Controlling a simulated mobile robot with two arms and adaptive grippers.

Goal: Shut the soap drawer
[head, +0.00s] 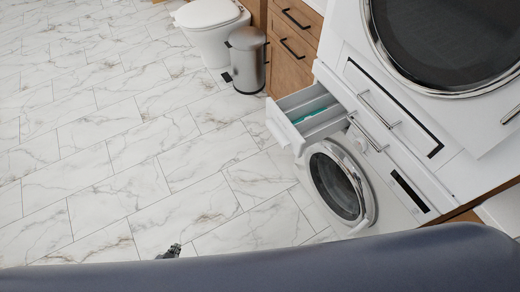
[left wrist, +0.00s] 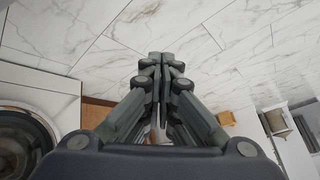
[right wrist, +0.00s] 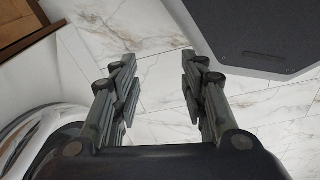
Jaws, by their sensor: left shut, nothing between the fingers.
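The soap drawer (head: 288,134) is pulled out of the front of the white washing machine (head: 395,205), at its upper left. Its open top shows grey compartments with something teal inside. My left gripper (head: 174,250) shows only as a small dark tip at the lower edge of the head view, over the floor and well apart from the drawer. In the left wrist view it is shut and empty (left wrist: 160,60). My right gripper (right wrist: 156,75) is open and empty in the right wrist view, with floor behind its fingers. The head view does not show it.
A dryer with a round door (head: 445,45) sits above the washer. A steel bin (head: 247,62), a white toilet (head: 212,30) and a wooden cabinet (head: 290,60) with dark handles stand beyond the drawer. The marble floor (head: 100,150) at left is clear.

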